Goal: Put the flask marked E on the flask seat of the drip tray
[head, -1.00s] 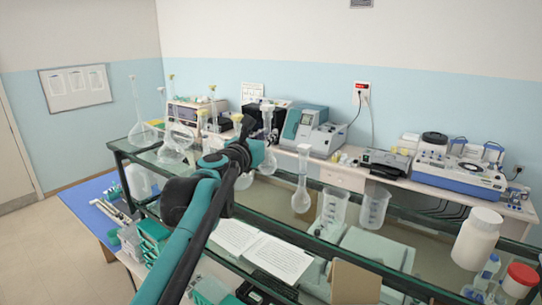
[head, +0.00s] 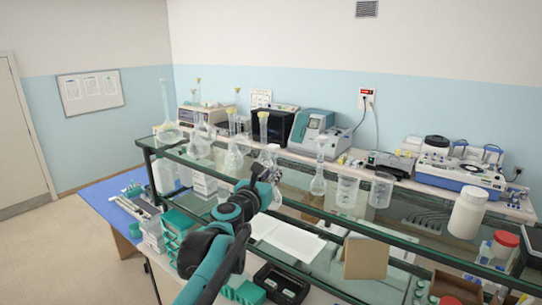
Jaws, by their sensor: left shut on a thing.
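Several clear glass flasks with long necks stand along the glass shelf; their letters are too small to read, so I cannot tell which is marked E. My left gripper (head: 268,173) is at the shelf's front edge, shut on a clear flask (head: 264,130) whose neck rises above the jaws. The gripper partly hides the flask's lower part, and I cannot tell whether it touches the shelf. Another flask (head: 235,155) is just left of it, and one more (head: 320,170) stands to the right. I cannot make out the drip tray or its seat. My right gripper is out of view.
The glass shelf (head: 410,228) has a dark green frame. Instruments line the back bench.

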